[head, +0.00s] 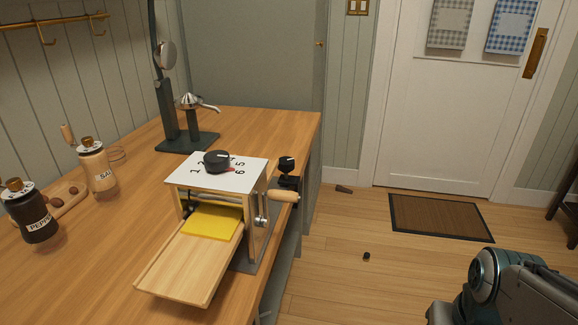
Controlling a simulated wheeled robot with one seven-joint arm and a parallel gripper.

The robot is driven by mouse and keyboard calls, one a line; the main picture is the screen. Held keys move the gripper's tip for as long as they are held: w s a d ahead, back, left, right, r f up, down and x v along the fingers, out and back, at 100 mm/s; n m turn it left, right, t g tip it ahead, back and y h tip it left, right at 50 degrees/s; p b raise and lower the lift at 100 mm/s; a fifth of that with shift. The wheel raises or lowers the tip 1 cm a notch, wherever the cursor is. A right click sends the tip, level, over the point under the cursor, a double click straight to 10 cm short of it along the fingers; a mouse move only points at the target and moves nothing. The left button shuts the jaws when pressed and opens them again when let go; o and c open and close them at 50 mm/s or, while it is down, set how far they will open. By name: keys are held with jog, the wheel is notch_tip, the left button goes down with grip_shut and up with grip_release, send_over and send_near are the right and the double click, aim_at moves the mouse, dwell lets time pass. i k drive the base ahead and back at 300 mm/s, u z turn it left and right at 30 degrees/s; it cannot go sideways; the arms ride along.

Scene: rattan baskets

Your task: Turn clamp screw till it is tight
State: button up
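A pasta machine (253,215) with a white top, a black dial and printed numbers stands near the right edge of the wooden counter. A black clamp screw knob (287,164) stands upright on a dark clamp body (289,183) at the counter's right edge, just behind the machine's crank. The crank's wooden handle (285,196) points right, in front of the clamp. How tight the screw is cannot be seen. My arm shows at the bottom right, well apart from the clamp, but my gripper is outside the picture.
Yellow dough (212,222) lies on the machine's wooden tray (172,281). A dark green press (189,132) stands behind; salt (97,172) and pepper (36,217) mills stand left. A small dark object (366,256) and a brown mat (440,218) lie on the otherwise mostly open floor.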

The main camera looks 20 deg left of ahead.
aim_at(287, 165)
jog(key=u, duration=0.45)
jog(key=k, duration=1.05)
jog(key=z, duration=0.25)
jog(key=i, duration=0.6)
jog(key=z, duration=0.9)
jog(key=i, duration=0.65)
jog(key=u, duration=0.75)
jog(key=i, duration=0.75)
jog(key=u, duration=0.9)
